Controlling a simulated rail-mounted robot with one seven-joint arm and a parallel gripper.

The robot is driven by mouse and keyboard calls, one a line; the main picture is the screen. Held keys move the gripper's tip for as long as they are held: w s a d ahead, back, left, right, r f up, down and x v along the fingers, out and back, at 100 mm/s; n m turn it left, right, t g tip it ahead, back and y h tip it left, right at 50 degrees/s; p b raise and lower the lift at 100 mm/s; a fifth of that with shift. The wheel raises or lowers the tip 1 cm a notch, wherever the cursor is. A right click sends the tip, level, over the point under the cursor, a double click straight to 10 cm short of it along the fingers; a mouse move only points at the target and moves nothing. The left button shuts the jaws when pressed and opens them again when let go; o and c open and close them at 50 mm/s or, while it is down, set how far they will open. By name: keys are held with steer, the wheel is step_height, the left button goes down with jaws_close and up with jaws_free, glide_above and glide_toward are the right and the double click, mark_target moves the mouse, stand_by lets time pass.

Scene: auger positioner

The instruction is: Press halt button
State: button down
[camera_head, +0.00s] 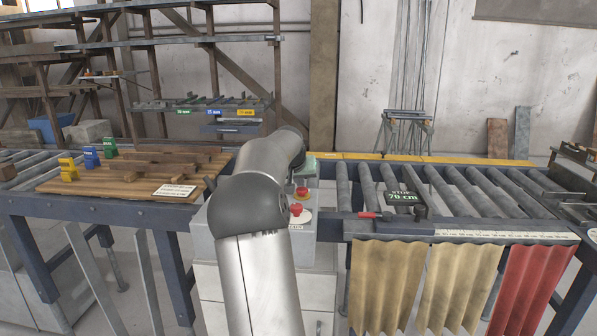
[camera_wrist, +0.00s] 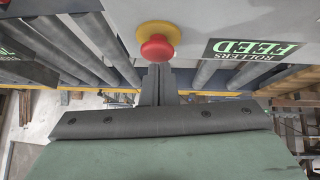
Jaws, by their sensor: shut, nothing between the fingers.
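A red mushroom button (camera_wrist: 157,47) on a yellow collar stands on a light grey panel in the wrist view. My gripper (camera_wrist: 158,70) is shut and empty, its fingertips just below this button in the picture; I cannot tell whether they touch it. In the head view, two red buttons show on the grey control box beside my arm: an upper one (camera_head: 302,192) and a lower one (camera_head: 296,209) on a pale plate. The small label below them is not readable. My arm hides part of the box and my fingers.
A green "ROLLERS FEED" label (camera_wrist: 252,50) is right of the button. A roller conveyor (camera_head: 460,190) with a "STOP 70 cm" block (camera_head: 405,199) lies to the right. A wooden board (camera_head: 75,185) with wood pieces and coloured blocks lies left.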

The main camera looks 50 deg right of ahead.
mark_target(298, 191)
steer(key=shift+f, duration=0.1)
steer(key=shift+s+a+f+b, duration=0.1)
steer(key=shift+f+b, duration=0.25)
steer(key=shift+f, duration=0.25)
steer(key=shift+s+a+f+b, duration=0.1)
steer(key=shift+f+b, duration=0.2)
steer(key=shift+f, duration=0.35)
steer(key=r+p, duration=0.1)
steer(key=r, duration=0.1)
steer(key=r+p, duration=0.1)
steer(key=r, duration=0.1)
steer(key=w+r+p, duration=0.1)
steer(key=r+p, duration=0.1)
steer(key=b+v, duration=0.2)
steer(key=v, duration=0.7)
steer(key=shift+s+a, duration=0.15)
steer(key=shift+s, duration=0.05)
